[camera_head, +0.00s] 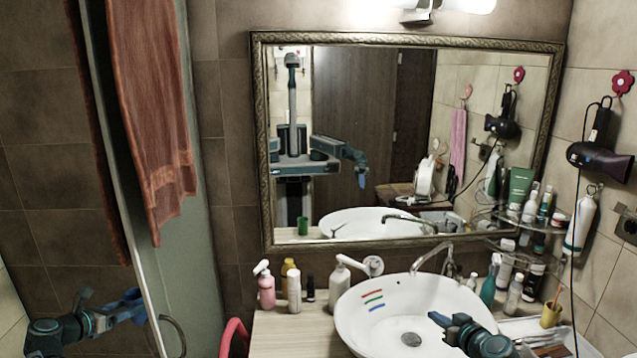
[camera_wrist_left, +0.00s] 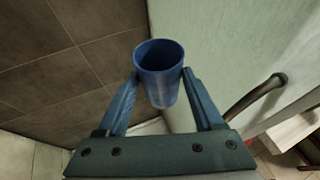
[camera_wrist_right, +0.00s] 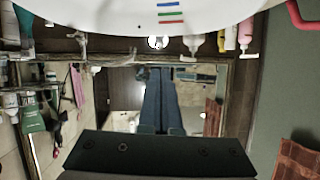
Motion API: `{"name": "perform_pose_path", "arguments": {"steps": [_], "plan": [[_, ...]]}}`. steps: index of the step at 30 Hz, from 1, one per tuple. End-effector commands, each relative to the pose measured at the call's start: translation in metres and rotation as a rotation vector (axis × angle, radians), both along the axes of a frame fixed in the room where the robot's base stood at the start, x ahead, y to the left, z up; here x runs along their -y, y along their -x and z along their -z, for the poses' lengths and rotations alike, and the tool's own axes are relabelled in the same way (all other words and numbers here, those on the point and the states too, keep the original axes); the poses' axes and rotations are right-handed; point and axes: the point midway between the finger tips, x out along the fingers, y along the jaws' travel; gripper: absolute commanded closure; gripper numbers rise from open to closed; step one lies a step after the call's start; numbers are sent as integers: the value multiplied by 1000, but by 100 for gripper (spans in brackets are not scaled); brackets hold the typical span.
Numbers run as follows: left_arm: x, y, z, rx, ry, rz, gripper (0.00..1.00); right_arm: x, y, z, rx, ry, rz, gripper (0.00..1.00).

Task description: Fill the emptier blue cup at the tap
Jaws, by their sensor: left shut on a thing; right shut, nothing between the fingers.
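A blue cup (camera_wrist_left: 160,75) is held between the fingers of my left gripper (camera_wrist_left: 160,90), with its open mouth facing the wrist camera. Its inside looks dark and I cannot tell its water level. In the head view the left gripper (camera_head: 125,308) is at the far lower left, by the glass panel, well away from the basin. My right gripper (camera_head: 436,318) is shut and empty over the right part of the white basin (camera_head: 350,325); its closed fingers also show in the right wrist view (camera_wrist_right: 160,95). The chrome tap (camera_head: 435,255) stands at the basin's back. No second blue cup is visible.
The glass panel (camera_head: 160,270) with a hanging brown towel (camera_head: 150,120) stands between the left gripper and the counter (camera_head: 270,335). Bottles, including a pink one (camera_head: 266,290), line the counter's back. A yellow cup (camera_head: 551,314) stands right of the basin.

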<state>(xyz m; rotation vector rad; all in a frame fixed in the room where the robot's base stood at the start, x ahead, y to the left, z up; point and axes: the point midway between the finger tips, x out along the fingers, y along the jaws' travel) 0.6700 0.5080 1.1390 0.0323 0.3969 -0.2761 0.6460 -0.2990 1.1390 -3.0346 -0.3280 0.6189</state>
Motion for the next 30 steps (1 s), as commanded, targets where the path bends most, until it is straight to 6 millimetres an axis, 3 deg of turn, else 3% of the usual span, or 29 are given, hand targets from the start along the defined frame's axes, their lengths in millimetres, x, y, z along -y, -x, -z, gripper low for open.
{"name": "perform_pose_path", "arguments": {"steps": [8, 12, 15, 21, 30], "plan": [[0, 0, 25, 0, 0, 0, 85, -115, 27, 74, -282, -3, -216, 100], [0, 0, 38, 0, 0, 0, 85, -169, 60, 118, -483, 32, -299, 100], [0, 0, 48, 0, 0, 0, 85, -199, 89, 147, -637, 80, -329, 100], [0, 0, 66, 0, 0, 0, 85, -233, 149, 192, -909, 220, -302, 100], [0, 0, 81, 0, 0, 0, 85, -240, 203, 217, -1118, 413, -155, 100]]}}
